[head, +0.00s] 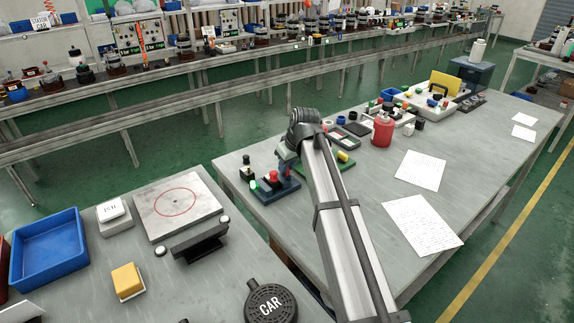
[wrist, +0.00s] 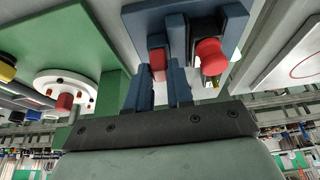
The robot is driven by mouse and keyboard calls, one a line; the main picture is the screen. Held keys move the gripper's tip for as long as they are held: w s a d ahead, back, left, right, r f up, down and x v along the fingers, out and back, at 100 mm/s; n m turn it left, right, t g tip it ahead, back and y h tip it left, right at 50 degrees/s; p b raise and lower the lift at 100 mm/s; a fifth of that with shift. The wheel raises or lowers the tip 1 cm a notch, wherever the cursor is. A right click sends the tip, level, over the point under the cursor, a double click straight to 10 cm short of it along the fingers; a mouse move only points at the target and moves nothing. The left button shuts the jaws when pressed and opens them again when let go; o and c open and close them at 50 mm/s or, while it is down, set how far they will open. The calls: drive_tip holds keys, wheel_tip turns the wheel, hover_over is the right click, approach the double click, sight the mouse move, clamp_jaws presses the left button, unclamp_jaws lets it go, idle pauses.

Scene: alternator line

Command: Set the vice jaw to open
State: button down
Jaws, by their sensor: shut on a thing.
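The vice appears to be the small dark blue unit with a red knob (head: 272,175) on the near left end of the right-hand bench. In the wrist view its blue base (wrist: 135,17) is at the top, with a dark block and a round red knob (wrist: 211,58) on the right. My gripper (head: 288,165) is over this unit. In the wrist view my gripper (wrist: 160,65) has its two blue fingers shut on a small red piece (wrist: 158,62), left of the round knob. The jaw's position is hidden by the fingers.
A green board (wrist: 110,90) with a white round part lies beside the unit. A red canister (head: 382,131) and small parts stand farther along the bench. The left bench holds a blue bin (head: 48,275) and a marked plate (head: 150,215). Papers lie on clear bench at right.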

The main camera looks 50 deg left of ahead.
idle(0.4)
drive_tip(key=shift+w, duration=0.65)
drive_tip(key=c, duration=1)
unclamp_jaws()
drive_tip(key=v, duration=1.4)
drive_tip(key=shift+a, duration=0.1)
